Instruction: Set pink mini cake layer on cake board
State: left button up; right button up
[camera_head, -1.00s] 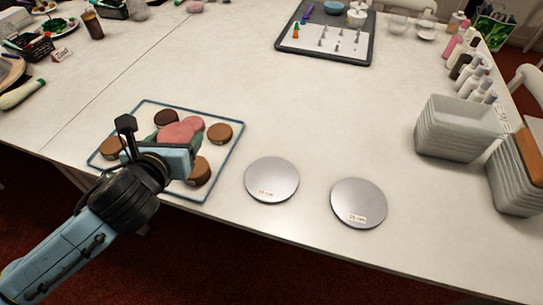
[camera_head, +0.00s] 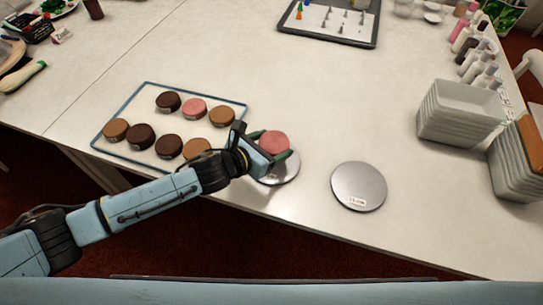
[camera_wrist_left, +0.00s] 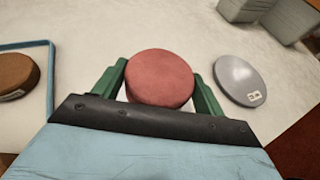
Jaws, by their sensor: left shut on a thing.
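My left gripper (camera_head: 271,148) is shut on a pink mini cake layer (camera_head: 273,142), a round disc between its green fingers. The layer also shows in the left wrist view (camera_wrist_left: 160,78). The gripper holds it over the left round silver cake board (camera_head: 282,174), which the layer and fingers partly cover. Whether the layer touches that board cannot be told. A second silver cake board (camera_head: 358,186) lies bare to the right and shows in the wrist view (camera_wrist_left: 239,80). Another pink layer (camera_head: 194,107) sits on the tray. My right gripper is not in view.
A blue-edged tray (camera_head: 120,105) at left holds several brown and tan mini cake layers (camera_head: 141,136). Stacked grey containers (camera_head: 456,112) stand at right, with bottles behind. A dark tray of piping tips (camera_head: 330,25) lies at the back. The table middle is clear.

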pick_arm(q)
jog(key=shift+f, duration=0.7)
notch_tip(320, 180, down, 2)
jog(key=shift+f+b, duration=0.25)
jog(key=shift+b, duration=0.35)
jog(key=shift+f, duration=0.15)
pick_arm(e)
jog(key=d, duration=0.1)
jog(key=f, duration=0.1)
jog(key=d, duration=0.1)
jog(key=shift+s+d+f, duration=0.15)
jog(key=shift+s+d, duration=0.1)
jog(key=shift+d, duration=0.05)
pick_arm(q)
jog(key=shift+f, duration=0.15)
jog(key=o, duration=1)
jog(key=shift+c, duration=0.2)
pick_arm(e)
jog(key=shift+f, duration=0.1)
